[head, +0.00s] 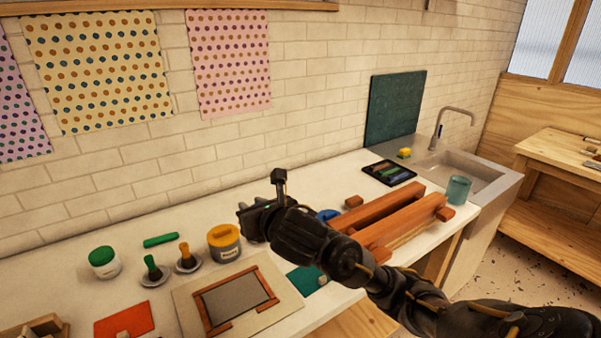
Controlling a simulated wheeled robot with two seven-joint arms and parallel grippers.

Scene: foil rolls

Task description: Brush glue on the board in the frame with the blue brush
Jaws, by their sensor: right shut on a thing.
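My right gripper (257,217) is above the counter, just right of the yellow glue pot (224,244) and behind the frame. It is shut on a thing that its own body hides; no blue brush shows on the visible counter. The wooden frame (210,322) lies flat at the front, around a grey board (235,297), on a pale base sheet. A green brush (152,267) and an orange brush (185,256) stand in small dishes left of the pot. My left gripper is out of view.
A green-lidded jar (104,262) and a green roller (161,240) are at the left. A red sheet (125,320) lies in front. A wooden press (400,215), a black tray (388,172), a cup (457,190) and a sink (470,170) are at the right. My arm partly hides a blue object (327,214).

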